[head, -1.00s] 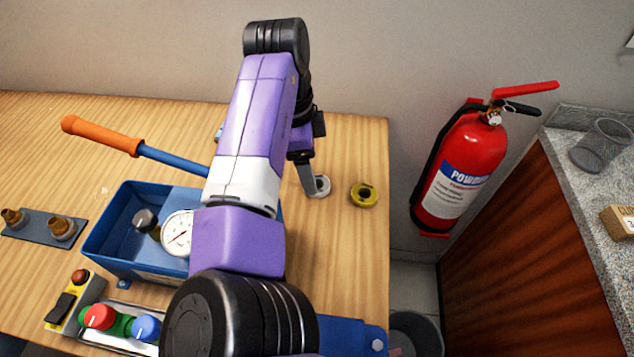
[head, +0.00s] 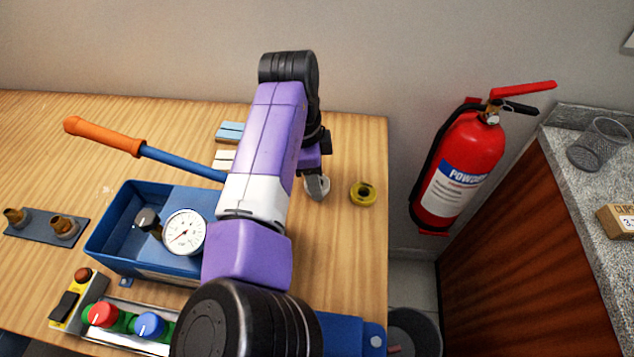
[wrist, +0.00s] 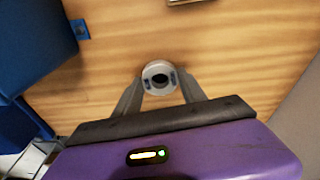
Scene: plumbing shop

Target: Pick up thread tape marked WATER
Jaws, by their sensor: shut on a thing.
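A white roll of thread tape (wrist: 158,68) stands out in the wrist view, its dark centre hole facing the camera. My gripper (wrist: 160,80) is shut on it, with one finger on each side. In the head view my gripper (head: 317,188) is low over the right part of the wooden bench and largely covers the white roll. A yellow roll of tape (head: 363,194) lies on the bench just to the right, apart from my gripper. I cannot read a WATER marking on either roll.
A blue tray (head: 120,228) with a pressure gauge (head: 184,232) stands left of my arm. A light blue block (head: 229,132) is at the back.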

